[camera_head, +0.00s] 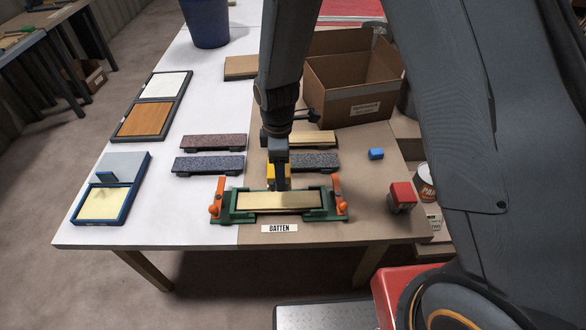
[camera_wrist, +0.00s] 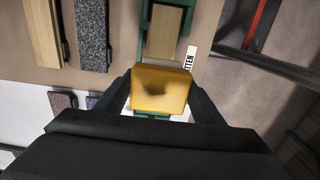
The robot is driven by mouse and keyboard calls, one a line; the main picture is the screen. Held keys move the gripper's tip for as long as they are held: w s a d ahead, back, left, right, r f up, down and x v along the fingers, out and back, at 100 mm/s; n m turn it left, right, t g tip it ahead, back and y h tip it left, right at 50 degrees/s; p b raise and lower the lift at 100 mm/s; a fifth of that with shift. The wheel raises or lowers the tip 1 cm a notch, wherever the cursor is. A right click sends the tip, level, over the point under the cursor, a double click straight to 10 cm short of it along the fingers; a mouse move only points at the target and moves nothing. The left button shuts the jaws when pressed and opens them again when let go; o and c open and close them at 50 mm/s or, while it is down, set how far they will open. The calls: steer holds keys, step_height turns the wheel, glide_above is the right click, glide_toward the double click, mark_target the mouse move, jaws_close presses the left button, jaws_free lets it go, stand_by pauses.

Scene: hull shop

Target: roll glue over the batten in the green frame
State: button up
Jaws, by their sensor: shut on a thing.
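The batten (camera_head: 280,201) is a pale wooden strip lying in the green frame (camera_head: 243,216), which has an orange clamp at each end. The batten also shows in the wrist view (camera_wrist: 165,28), beyond my gripper. My gripper (camera_head: 279,178) is shut on a yellow block-shaped tool (camera_wrist: 160,88), which appears at the far edge of the frame in the head view. Its working face is hidden, and I cannot tell whether it touches the batten. A blue tray (camera_head: 118,215) at the left holds a pale yellow pad (camera_head: 104,203).
Dark speckled strips (camera_head: 213,142) and a wooden strip (camera_head: 318,139) lie behind the frame. A red-topped block (camera_head: 402,196) and small blue block (camera_head: 376,154) are at right. A cardboard box (camera_head: 355,85) stands behind.

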steer(key=a, duration=1.1)
steer(key=shift+b, duration=0.4)
steer(key=shift+w+f, duration=0.1)
steer(key=shift+f, duration=0.05)
